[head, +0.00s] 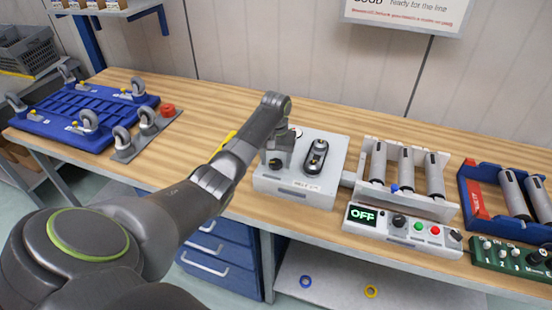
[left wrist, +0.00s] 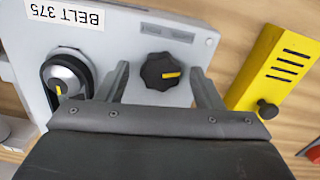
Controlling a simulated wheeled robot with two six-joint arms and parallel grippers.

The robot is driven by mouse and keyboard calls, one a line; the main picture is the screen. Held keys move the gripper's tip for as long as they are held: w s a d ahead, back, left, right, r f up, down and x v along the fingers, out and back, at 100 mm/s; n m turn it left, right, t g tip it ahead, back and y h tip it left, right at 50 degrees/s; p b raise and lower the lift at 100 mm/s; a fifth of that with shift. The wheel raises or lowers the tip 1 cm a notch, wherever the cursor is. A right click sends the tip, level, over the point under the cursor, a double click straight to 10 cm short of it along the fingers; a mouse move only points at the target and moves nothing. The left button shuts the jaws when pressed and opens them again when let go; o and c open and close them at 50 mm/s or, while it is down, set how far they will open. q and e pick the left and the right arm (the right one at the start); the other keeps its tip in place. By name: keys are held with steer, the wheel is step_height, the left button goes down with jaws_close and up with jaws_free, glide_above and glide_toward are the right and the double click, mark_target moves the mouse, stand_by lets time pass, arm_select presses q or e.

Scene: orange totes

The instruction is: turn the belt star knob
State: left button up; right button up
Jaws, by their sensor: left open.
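The belt star knob (left wrist: 161,71) is black and lobed with a yellow pointer mark, on the light grey belt box (head: 296,186). In the left wrist view its pointer lies roughly level. My left gripper (head: 278,150) reaches down over the left part of the box. It is open, and in the left wrist view its two fingers stand on either side of the knob, with gaps showing. In the head view the gripper largely covers the knob. My right gripper is not in view.
A yellow block with a black knob (left wrist: 275,75) lies beside the box. A control panel reading OFF (head: 403,228) and a roller rack (head: 405,170) stand to the right. A blue wheeled frame (head: 80,112) lies at the left. The wooden tabletop between is mostly clear.

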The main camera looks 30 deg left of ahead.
arm_select(q)
steer(key=shift+c, duration=0.2)
steer(key=c, duration=0.9)
steer(key=shift+r+p, duration=0.1)
steer(key=shift+p, duration=0.25)
steer(key=shift+c, duration=0.2)
steer(key=shift+r+m+p, duration=0.1)
steer(key=shift+m+p, duration=0.75)
steer(key=shift+m, duration=0.25)
steer(key=m+p, duration=0.2)
steer(key=m, duration=0.1)
steer(key=shift+m, duration=0.3)
steer(key=m+p, duration=0.2)
steer(key=m, duration=0.1)
steer(key=shift+m, duration=0.3)
steer(key=shift+m+p, duration=0.45)
steer(key=shift+m, duration=1.75)
